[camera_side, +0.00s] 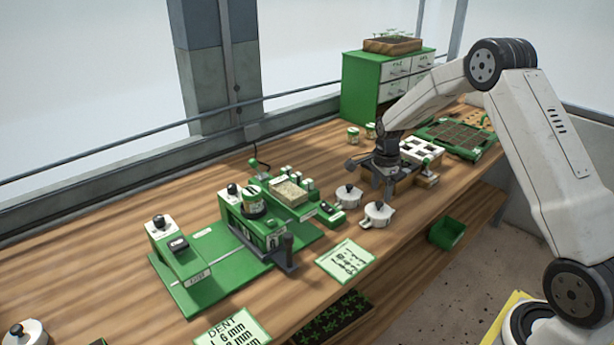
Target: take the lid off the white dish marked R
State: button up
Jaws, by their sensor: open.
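Two small white lidded dishes with dark knobs stand close together on the wooden bench near the middle: one at the back (347,198) and one nearer the front (378,216). Another white lidded dish (28,336) is cut off at the bottom left corner. Lids sit on all of them. I cannot read an R on any dish at this size. My gripper (388,190) is open and points down, just above and behind the front dish in the picture. It appears to hold nothing. Whether it touches that dish's knob, I cannot tell.
A white-celled holder (422,150) and green seed tray (455,139) lie to the right. A printed card (345,261) lies in front. A green drawer cabinet (362,90) stands at the back.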

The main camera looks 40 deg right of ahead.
aim_at(380, 202)
jog(key=shift+f, duration=2.4)
grip_shut()
